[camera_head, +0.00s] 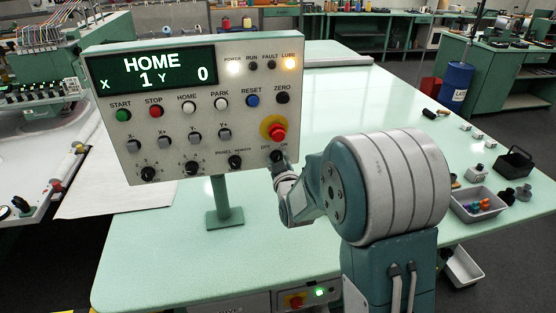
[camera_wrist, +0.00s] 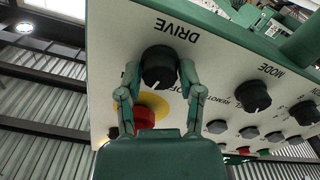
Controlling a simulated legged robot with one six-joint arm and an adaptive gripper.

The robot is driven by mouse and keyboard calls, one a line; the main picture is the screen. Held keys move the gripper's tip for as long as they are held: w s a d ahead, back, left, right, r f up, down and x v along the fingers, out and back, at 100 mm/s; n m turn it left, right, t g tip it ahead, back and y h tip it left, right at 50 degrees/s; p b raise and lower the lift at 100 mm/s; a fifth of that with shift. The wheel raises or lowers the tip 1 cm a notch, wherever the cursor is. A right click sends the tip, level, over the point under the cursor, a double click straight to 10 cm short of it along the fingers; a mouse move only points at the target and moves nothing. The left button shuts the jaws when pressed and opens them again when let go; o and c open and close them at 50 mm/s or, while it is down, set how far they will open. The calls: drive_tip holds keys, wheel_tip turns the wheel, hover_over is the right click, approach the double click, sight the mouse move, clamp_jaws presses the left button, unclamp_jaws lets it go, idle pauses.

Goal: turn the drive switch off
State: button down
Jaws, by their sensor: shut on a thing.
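The drive switch (camera_head: 277,156) is a black round knob at the lower right of the grey control panel (camera_head: 260,140), by small OFF and ON marks. In the wrist view the panel is upside down, and the knob (camera_wrist: 158,67) sits below the word DRIVE with a short white pointer line at its lower edge. I cannot tell surely which mark the pointer meets. My gripper (camera_wrist: 159,72) has one finger on each side of the knob and is shut on it. In the head view my gripper (camera_head: 283,168) is mostly hidden by my wrist.
A red emergency stop button (camera_head: 278,133) on a yellow ring is close above the switch; it shows beside my left finger in the wrist view (camera_wrist: 145,117). POWER and LUBE lamps are lit. A grey tray (camera_head: 456,208) stands right.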

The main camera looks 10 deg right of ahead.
drive_tip(key=n, duration=0.4)
drive_tip(key=shift+a+n, duration=0.1)
drive_tip(key=shift+n, duration=2.5)
drive_tip(key=c, duration=1.4)
unclamp_jaws()
drive_tip(key=shift+f, duration=0.1)
drive_tip(key=c, duration=0.6)
unclamp_jaws()
drive_tip(key=o, duration=0.4)
drive_tip(key=shift+w+a, duration=0.1)
drive_tip(key=shift+a, duration=0.1)
drive_tip(key=shift+c, duration=0.2)
drive_tip(key=s, duration=1.2)
drive_tip(key=shift+f, duration=0.1)
